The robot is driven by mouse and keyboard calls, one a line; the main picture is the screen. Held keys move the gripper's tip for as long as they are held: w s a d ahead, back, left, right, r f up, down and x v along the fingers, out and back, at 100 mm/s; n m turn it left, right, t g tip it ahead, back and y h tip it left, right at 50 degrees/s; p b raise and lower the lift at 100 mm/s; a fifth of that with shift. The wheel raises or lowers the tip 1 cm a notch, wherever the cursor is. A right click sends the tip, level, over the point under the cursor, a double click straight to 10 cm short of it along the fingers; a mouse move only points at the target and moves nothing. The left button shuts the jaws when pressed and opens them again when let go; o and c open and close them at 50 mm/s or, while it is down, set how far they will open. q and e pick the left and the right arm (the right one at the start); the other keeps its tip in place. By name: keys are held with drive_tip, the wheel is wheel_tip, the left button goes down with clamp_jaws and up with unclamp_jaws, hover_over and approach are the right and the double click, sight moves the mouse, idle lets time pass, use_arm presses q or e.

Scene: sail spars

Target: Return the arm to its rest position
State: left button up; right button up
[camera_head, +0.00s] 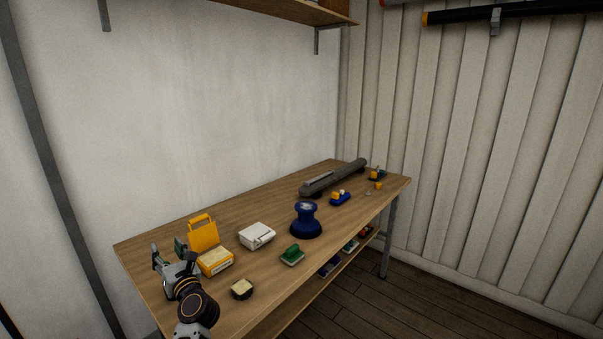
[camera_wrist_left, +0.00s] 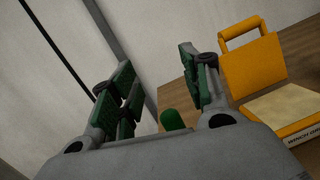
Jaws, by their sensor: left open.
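My left gripper (camera_head: 168,252) is over the near left end of the wooden workbench (camera_head: 165,237). Its two fingers stand apart and nothing is between them in the head view. In the left wrist view the green-padded fingers (camera_wrist_left: 160,92) are spread. A small green rounded piece (camera_wrist_left: 171,119) shows low between them; I cannot tell what it belongs to. An orange case with a handle (camera_head: 203,235) stands just right of the gripper, its lid raised. The open case also shows in the left wrist view (camera_wrist_left: 250,68). My right gripper is not in view.
A shelf (camera_head: 285,10) hangs above.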

use_arm(q)
drive_tip(key=s+d+r+m+t+h, duration=0.1)
drive_tip(key=s+d+m+t+h, duration=0.15)
drive_tip(key=d+m+h, duration=0.85)
drive_tip(key=s+d+m+t+h, duration=0.2)
drive_tip(key=d+m+t+h, duration=0.4)
drive_tip(key=m, duration=1)
drive_tip(key=s+d+f+m+g+h, duration=0.4)
drive_tip(key=s+d+f+m+g, duration=0.4)
drive_tip(key=f+m+g, duration=0.3)
drive_tip(key=s+a+f+m+g+y, duration=0.3)
drive_tip(key=s+a+f+g+y, duration=0.15)
drive_tip(key=s+f, duration=0.4)
drive_tip(key=s+a+f+m+g+y, duration=0.3)
drive_tip(key=s+a+f+m+g, duration=0.15)
drive_tip(key=s, duration=0.75)
wheel_tip(320, 180, down, 34)
drive_tip(key=s+a, duration=0.1)
drive_tip(key=s, duration=0.1)
drive_tip(key=s+a+f+g, duration=0.1)
drive_tip(key=s+a+f, duration=0.1)
drive_tip(key=s+f, duration=0.7)
drive_tip(key=s+a+f, duration=0.3)
drive_tip(key=s+f, duration=0.7)
drive_tip(key=s, duration=0.2)
drive_tip(key=shift+s+a+g, duration=0.3)
drive_tip(key=shift+a+g, duration=0.05)
